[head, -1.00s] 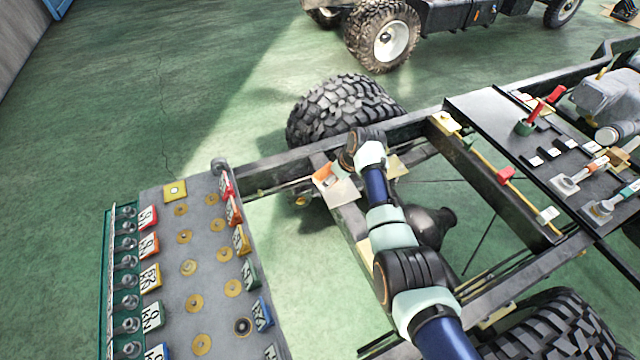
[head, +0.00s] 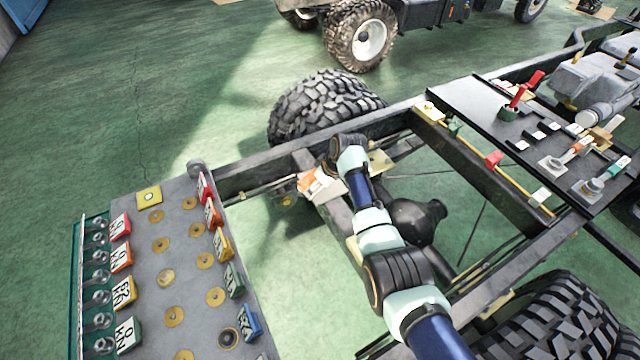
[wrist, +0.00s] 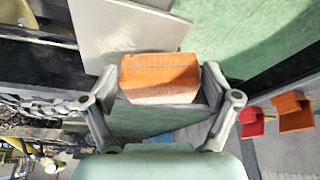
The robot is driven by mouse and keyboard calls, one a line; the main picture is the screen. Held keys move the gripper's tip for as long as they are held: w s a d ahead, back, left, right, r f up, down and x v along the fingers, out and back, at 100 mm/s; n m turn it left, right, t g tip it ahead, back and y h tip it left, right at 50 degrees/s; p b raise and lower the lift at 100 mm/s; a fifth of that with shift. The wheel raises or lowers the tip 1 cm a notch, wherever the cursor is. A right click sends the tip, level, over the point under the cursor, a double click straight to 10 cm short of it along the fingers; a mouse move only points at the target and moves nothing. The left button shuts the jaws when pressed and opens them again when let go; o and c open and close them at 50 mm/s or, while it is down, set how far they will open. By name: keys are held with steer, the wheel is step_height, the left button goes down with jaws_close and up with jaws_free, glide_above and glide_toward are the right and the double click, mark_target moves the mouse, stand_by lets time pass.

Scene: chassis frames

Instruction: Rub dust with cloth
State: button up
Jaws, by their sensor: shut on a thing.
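My gripper (wrist: 160,105) is shut on an orange and pale block-like piece, which I take for the cloth (wrist: 160,72). The cloth sits between both fingers in the wrist view. Its edge lies close to a flat pale plate (wrist: 120,30); I cannot tell whether they touch. In the head view the orange cloth (head: 308,182) shows beside my wrist, over the chassis crossmember near the far tyre. The fingers are hidden there behind my wrist. I cannot make out any dust.
A grey panel (head: 185,235) with coloured numbered tags stands at left. The chassis rail (head: 270,172) runs past a knobbly tyre (head: 320,105). A dark plate (head: 470,105) with levers is at right. A round black housing (head: 415,220) lies beside my arm. Green floor shows through the frame.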

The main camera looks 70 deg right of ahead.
steer(key=shift+f+b, duration=0.8)
steer(key=shift+f, duration=0.25)
stand_by(0.4)
